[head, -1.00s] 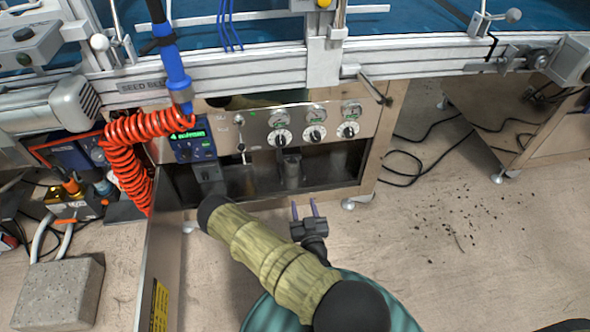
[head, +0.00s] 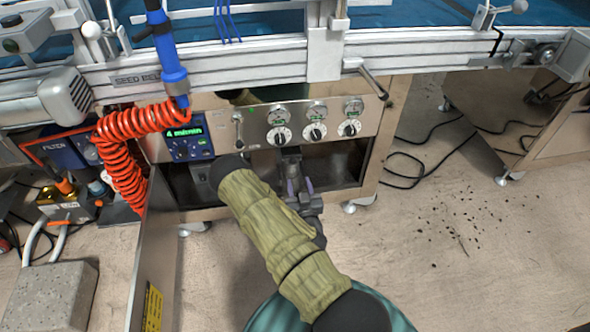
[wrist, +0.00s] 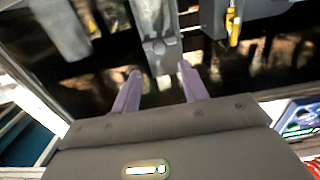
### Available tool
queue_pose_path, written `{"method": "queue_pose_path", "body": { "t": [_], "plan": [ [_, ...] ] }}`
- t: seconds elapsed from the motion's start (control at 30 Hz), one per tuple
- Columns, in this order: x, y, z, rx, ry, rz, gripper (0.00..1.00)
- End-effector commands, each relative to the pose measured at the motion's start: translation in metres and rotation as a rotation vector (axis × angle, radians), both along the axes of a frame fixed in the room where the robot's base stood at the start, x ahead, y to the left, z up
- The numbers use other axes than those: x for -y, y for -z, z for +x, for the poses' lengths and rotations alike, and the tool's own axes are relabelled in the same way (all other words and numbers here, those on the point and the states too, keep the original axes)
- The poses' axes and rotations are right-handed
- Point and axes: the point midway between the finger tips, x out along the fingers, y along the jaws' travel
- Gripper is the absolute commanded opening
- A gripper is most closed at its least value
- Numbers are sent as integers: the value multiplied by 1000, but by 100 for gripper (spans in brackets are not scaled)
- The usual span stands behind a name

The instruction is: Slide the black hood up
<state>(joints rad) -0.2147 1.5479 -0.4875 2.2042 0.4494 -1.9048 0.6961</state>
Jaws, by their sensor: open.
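I cannot pick out a black hood with certainty in either view. The seeder cabinet has a dark opening (head: 338,165) below its dial panel (head: 230,120). A grey upright bracket (head: 291,160) stands in that opening. My gripper (head: 297,187) is open and empty, low in front of the opening near the bracket. In the wrist view its two lilac fingers (wrist: 160,85) stand apart before a dark, shiny area. A grey metal bracket (wrist: 158,40) shows beyond and between them. Whether a finger touches anything cannot be told. My arm hides part of the cabinet's lower front.
An open metal door (head: 153,265) juts forward at the left. A coiled orange hose (head: 118,165) hangs beside the lit display box (head: 188,138). A handle (head: 374,83) sticks out under the white rail (head: 220,70). A concrete block (head: 50,297) lies at lower left.

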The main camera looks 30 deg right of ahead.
Motion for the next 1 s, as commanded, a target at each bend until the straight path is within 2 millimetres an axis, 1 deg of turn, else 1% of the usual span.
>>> {"method": "queue_pose_path", "body": {
  "t": [0.03, 0.2, 0.3, 0.43, 0.6, 0.87, 1.0],
  "plan": [
    [2, 3, 10, 4, -2, 0, 44],
    [10, 3, 39, 4, -3, -1, 44],
    [15, 3, 56, 4, -3, -1, 44],
    [20, 2, 73, 3, -2, -1, 44],
    [23, 1, 84, -1, -1, 0, 44],
    [24, 0, 84, -1, 0, 0, 44],
    [24, 0, 84, -1, 0, 0, 16]
  ]
}}
